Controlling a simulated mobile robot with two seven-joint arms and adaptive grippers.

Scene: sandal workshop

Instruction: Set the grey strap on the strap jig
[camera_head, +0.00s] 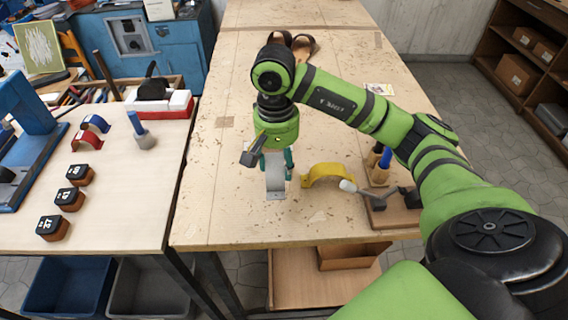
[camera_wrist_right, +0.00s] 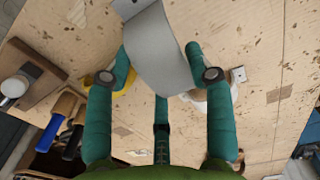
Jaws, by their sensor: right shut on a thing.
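My right gripper (camera_head: 276,170) is above the front part of the middle table, its teal fingers pointing down. It is shut on the grey strap (camera_head: 275,184), a curved band hanging between the fingers. In the right wrist view the grey strap (camera_wrist_right: 160,50) fills the space between the fingertips (camera_wrist_right: 160,66). Behind it a pale curved piece (camera_wrist_right: 193,98) is partly hidden, with a small metal plate (camera_wrist_right: 238,74) beside it. I cannot tell for certain whether this is the strap jig, or whether the strap touches it. My left gripper is not in view.
A yellow strap (camera_head: 327,173) stands arched just right of the gripper. Sandals (camera_head: 300,45) lie at the back. The middle table's front left is clear.

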